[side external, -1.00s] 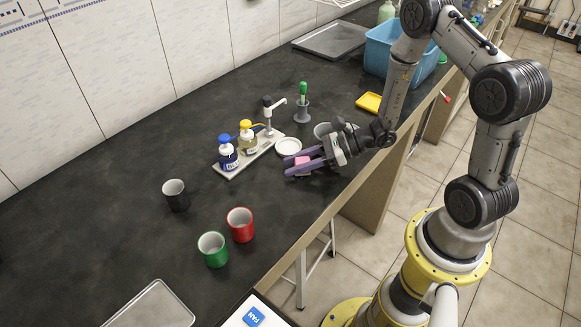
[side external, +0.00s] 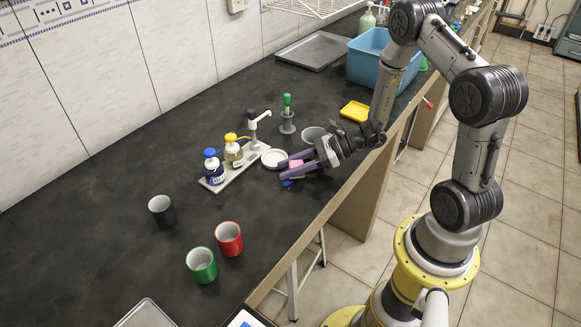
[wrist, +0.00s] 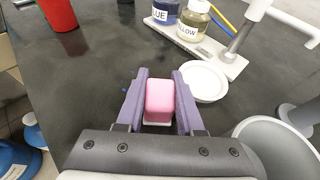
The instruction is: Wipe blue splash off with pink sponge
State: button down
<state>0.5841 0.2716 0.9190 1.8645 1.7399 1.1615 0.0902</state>
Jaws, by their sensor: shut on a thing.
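The pink sponge (wrist: 159,97) is between the two purple fingers of my gripper (wrist: 160,85), which are shut on it. In the side external view the sponge (side external: 296,164) shows between the fingers of my gripper (side external: 281,171), low over the dark bench near its front edge. A blue splash (side external: 287,183) shows on the bench just below the fingers in the side external view. In the wrist view only a small blue speck (wrist: 124,90) shows beside the left finger; the rest may be hidden. I cannot tell whether the sponge touches the bench.
A white dish (wrist: 205,80) and a grey bowl (wrist: 275,145) lie close on the right in the wrist view. Blue (side external: 214,168) and yellow (side external: 233,152) bottles stand on a white rack. Black (side external: 162,211), red (side external: 229,239) and green (side external: 201,265) mugs stand left. Bench between is clear.

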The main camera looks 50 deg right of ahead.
aim_at(273, 192)
jog(key=shift+s+a+f, duration=0.1)
jog(key=shift+a+f, duration=0.05)
jog(key=shift+a, duration=3.35)
jog(key=shift+r, duration=3.1)
notch_tip(273, 192, up, 3)
